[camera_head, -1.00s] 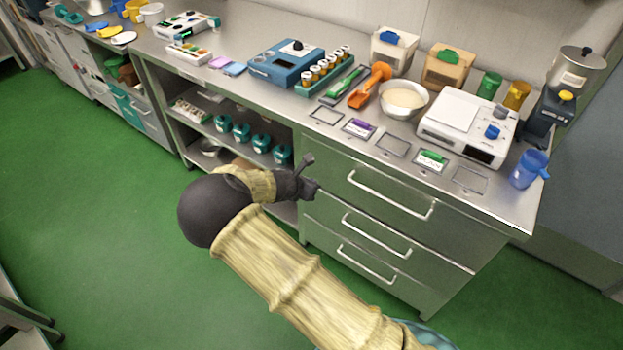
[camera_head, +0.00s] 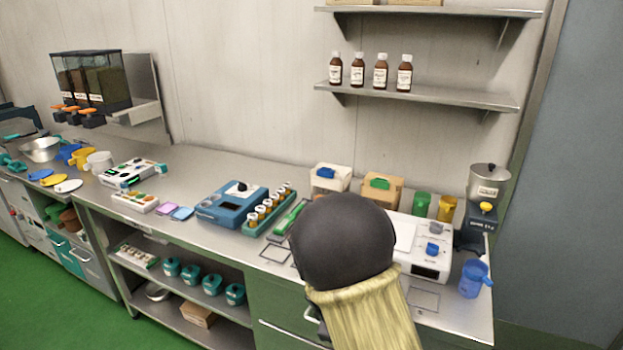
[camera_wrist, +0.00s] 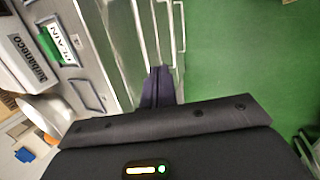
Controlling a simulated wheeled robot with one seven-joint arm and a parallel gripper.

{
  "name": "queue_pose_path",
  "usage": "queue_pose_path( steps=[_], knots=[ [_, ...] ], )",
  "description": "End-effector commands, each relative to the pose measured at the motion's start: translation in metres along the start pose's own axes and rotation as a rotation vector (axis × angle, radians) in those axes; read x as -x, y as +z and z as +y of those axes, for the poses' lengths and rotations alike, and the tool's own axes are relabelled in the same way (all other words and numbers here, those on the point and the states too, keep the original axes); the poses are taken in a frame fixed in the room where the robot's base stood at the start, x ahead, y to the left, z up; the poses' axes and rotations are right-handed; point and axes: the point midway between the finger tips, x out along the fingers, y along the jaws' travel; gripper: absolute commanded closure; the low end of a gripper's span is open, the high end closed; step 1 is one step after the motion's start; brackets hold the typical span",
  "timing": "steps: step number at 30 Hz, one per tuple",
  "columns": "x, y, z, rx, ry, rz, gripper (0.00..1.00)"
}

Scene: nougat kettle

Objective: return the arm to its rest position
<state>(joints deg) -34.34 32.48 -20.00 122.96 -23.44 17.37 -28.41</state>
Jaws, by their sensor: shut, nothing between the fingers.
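My arm is raised in front of the steel counter in the head view, its dark round joint (camera_head: 343,242) covering part of the counter top. My gripper is mostly hidden behind the arm there. In the wrist view the two dark fingers of my gripper (camera_wrist: 158,73) are together, with nothing between them. They point towards the drawer fronts (camera_wrist: 140,40) and the green floor (camera_wrist: 235,50).
The counter (camera_head: 190,165) holds a blue device (camera_head: 232,203), a vial rack (camera_head: 268,210), a white scale (camera_head: 425,265) and a blue jug (camera_head: 473,279). A wall shelf (camera_head: 440,95) carries several brown bottles. Green floor (camera_head: 70,310) is open at lower left.

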Motion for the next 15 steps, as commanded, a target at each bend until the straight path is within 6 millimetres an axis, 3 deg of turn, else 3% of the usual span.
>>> queue_pose_path(
  steps=[1,6,15],
  knots=[
    [0.015,0.017,0.000,-0.110,-0.025,0.018,1.00],
    [0.053,0.063,-0.013,-0.466,-0.105,0.063,1.00],
    [0.117,0.129,-0.048,-1.038,-0.201,0.110,1.00]
  ],
)
